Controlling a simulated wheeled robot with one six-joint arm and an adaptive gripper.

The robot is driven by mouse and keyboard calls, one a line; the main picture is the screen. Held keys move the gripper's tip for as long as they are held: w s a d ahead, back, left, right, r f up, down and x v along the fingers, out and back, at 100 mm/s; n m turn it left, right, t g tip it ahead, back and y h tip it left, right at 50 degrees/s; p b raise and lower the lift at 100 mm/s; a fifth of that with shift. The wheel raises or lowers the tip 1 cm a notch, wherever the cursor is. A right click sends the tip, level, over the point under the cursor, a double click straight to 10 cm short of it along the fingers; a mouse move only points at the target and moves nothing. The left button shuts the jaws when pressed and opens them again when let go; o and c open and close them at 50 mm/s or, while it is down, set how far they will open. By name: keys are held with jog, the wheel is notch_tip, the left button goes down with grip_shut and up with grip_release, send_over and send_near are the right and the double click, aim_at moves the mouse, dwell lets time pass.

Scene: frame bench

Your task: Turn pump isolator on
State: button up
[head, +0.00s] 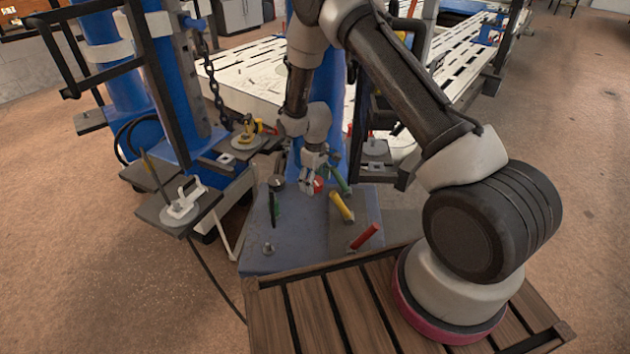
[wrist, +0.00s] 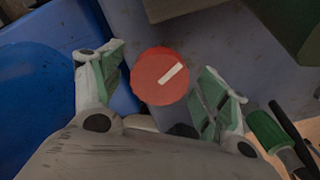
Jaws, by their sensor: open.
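A round red knob with a white bar mark, which I take to be the pump isolator, shows in the wrist view (wrist: 158,78) and in the head view (head: 319,184). Its white bar runs diagonally, lower left to upper right in the wrist view. My gripper (head: 308,184) is open at the blue bench panel. In the wrist view my gripper (wrist: 163,62) has one green-padded finger on each side of the knob, with gaps visible on both sides. I cannot tell how far above the knob the fingertips are. The knob's lower side is partly close to the gripper body.
A dark-green handled item (head: 275,208) stands left. A white toggle clamp (head: 184,204) sits on a side plate.

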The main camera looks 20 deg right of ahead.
aim_at(315, 181)
jog(key=shift+r, duration=0.1)
notch_tip(315, 181, up, 12)
dwell(0.5)
